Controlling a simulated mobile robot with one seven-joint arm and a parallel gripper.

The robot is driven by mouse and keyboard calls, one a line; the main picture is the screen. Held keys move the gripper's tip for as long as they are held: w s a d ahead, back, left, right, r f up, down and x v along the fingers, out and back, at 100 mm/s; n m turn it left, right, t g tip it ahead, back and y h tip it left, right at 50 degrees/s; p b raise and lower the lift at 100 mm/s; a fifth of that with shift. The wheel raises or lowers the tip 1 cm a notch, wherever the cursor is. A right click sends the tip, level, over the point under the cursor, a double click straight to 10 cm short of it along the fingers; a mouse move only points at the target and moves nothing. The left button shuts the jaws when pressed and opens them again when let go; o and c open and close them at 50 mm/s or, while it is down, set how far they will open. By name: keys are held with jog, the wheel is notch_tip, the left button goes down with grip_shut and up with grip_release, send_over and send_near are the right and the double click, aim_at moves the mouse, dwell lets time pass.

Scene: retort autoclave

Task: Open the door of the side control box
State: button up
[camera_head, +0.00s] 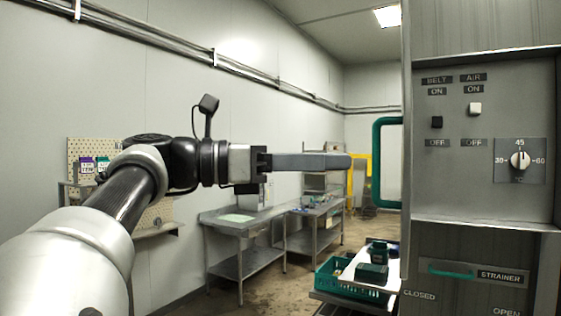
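A grey control panel (458,190) fills the right side. It carries a BELT switch (436,122), an AIR switch (475,109) and a round dial (520,160) marked 30, 45 and 60. A green loop handle (378,160) sticks out to the left of the cabinet's left edge. I cannot tell for sure which panel is the control box door. My gripper (345,161) points right, its long grey fingers seen side-on. Its tips end just left of the green handle in the picture, with a small gap. The finger opening is hidden from this side.
Below the panel is a STRAINER label (500,277) with a small green handle (451,271). A green crate (335,280) and a low table stand beneath my gripper. Steel tables (240,226) line the left wall. A yellow frame (359,175) stands behind.

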jog(key=s+a, duration=0.2)
jog(key=a, duration=0.7)
jog(key=shift+p, duration=0.45)
jog(key=shift+r, duration=0.1)
